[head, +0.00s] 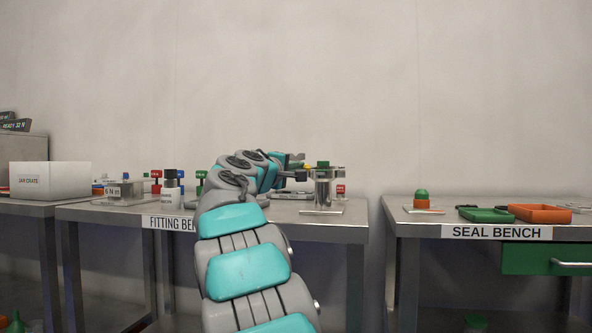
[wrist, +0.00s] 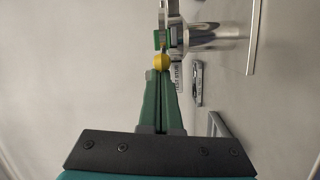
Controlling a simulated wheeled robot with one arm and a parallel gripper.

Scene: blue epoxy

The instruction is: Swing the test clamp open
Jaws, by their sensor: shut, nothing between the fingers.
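The test clamp (head: 322,188) is a steel post device with a green top, standing on a plate near the right end of the fitting bench. In the wrist view, its shiny steel body (wrist: 196,34) lies at the top right, with a green part (wrist: 160,39) and a yellow ball knob (wrist: 161,61) beside it. My gripper (wrist: 158,75) has green fingers that are shut and empty. The fingertips are right at the knob; I cannot tell whether they touch it.
A white crate (head: 50,180) stands further left. The seal bench (head: 430,230) with green and orange trays is across a gap to the right.

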